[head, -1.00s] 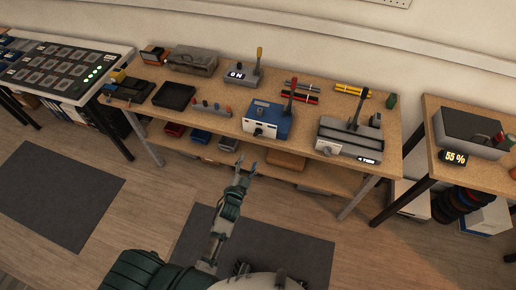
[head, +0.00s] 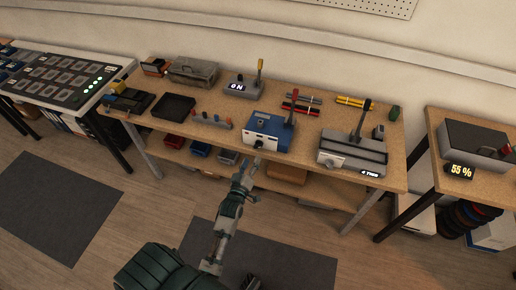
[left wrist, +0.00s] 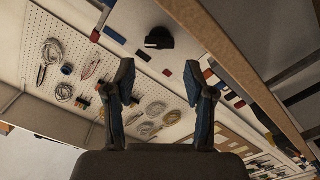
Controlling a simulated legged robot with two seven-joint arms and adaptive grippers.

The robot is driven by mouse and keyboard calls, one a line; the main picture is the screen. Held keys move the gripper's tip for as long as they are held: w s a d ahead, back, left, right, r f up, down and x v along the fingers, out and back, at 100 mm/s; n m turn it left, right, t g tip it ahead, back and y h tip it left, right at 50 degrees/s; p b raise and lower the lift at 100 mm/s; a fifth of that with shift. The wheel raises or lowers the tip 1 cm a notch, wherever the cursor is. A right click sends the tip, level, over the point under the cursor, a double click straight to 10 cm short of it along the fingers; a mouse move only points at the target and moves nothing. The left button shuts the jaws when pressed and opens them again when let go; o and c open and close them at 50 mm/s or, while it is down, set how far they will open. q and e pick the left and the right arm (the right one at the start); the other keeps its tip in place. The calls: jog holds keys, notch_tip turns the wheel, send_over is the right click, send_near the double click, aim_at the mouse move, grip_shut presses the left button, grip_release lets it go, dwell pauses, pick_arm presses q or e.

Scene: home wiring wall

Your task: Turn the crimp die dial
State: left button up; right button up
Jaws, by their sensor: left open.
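A blue press (head: 277,128) with a red-handled lever stands near the front edge of the middle bench. Its pale front panel carries a small dark dial (head: 258,144). In the left wrist view a black dial (left wrist: 159,38) on a pale surface lies ahead of the fingertips, close to midway between them; it appears to be this one. My left gripper (head: 247,170) is open and empty, in front of and a little below the press's front panel, apart from it. Its two spread fingers show in the left wrist view (left wrist: 159,82).
A grey lever press (head: 352,150) with a pale front plate stands to the right on the same wooden bench (head: 215,148). A lower shelf holds bins. A second bench (head: 490,186) with a "55 %" display (head: 460,171) is farther right. Open floor lies in front.

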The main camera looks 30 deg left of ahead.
aim_at(257, 147)
pick_arm(q)
jog(key=x, duration=0.6)
jog(key=shift+w+a+f+b, duration=0.1)
jog(key=shift+w+a+b, duration=0.1)
jog(key=shift+b, duration=0.1)
jog(key=shift+w+a, duration=0.1)
jog(key=shift+w, duration=0.45)
pick_arm(e)
jog(key=shift+w+a+r, duration=0.1)
jog(key=shift+w+r, duration=0.25)
jog(key=shift+r, duration=0.3)
jog(key=shift+w+r, duration=0.3)
jog(key=shift+r, duration=0.3)
jog(key=shift+s, duration=0.1)
pick_arm(q)
jog(key=c, duration=0.9)
jog(key=shift+o, duration=0.2)
jog(key=shift+m+p, duration=0.45)
jog(key=shift+m, duration=0.45)
pick_arm(e)
jog(key=shift+s+d+f, duration=0.1)
jog(key=shift+s+f, duration=0.3)
jog(key=shift+f, duration=0.35)
jog(key=shift+s+d+f, duration=0.1)
jog(key=shift+s+f, duration=0.25)
jog(key=shift+f, duration=0.4)
